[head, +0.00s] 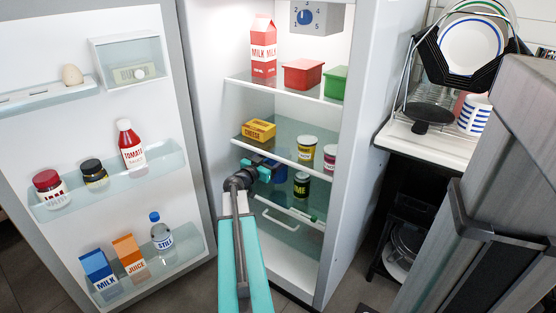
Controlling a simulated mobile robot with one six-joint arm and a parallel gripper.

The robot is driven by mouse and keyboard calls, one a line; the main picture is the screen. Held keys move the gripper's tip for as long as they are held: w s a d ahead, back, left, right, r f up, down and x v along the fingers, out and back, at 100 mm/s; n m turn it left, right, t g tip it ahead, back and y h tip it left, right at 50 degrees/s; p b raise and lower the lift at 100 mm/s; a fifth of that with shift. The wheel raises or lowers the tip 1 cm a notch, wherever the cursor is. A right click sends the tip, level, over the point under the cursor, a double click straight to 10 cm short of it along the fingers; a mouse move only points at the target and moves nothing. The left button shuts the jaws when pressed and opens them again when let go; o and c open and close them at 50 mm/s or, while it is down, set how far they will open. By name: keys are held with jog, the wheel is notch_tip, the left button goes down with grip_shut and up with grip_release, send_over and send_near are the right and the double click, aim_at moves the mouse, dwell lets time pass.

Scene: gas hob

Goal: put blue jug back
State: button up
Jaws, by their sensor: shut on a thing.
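My gripper (256,168) reaches into the open fridge from the front, with its teal fingers at the level just below the middle shelf. It is shut on a dark blue thing, which I take to be the blue jug (280,174). Only a small part of the jug shows, behind and to the right of the fingers. My gripper and the shelf above hide the rest. I cannot tell whether the jug rests on the lower shelf (312,206) or is held just above it.
A dark green-black jar (301,185) stands close to the right of the jug. A yellow cheese box (259,130) and two jars (307,148) (329,158) are on the shelf above. A drawer (285,228) lies below. The open door (100,125) with bottles and cartons is at left.

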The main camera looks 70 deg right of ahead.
jog(key=shift+d, duration=0.1)
jog(key=shift+s+d+f+b, duration=0.1)
jog(key=shift+d+f+b, duration=0.2)
jog(key=shift+f+b, duration=0.55)
jog(key=shift+s+d+f+b, duration=0.1)
jog(key=shift+d+f+b, duration=0.2)
jog(key=shift+f+b, duration=0.5)
jog(key=shift+f+p, duration=0.15)
jog(key=shift+p, duration=0.15)
jog(key=o, duration=2)
jog(key=shift+f, duration=0.1)
jog(key=shift+o, duration=0.2)
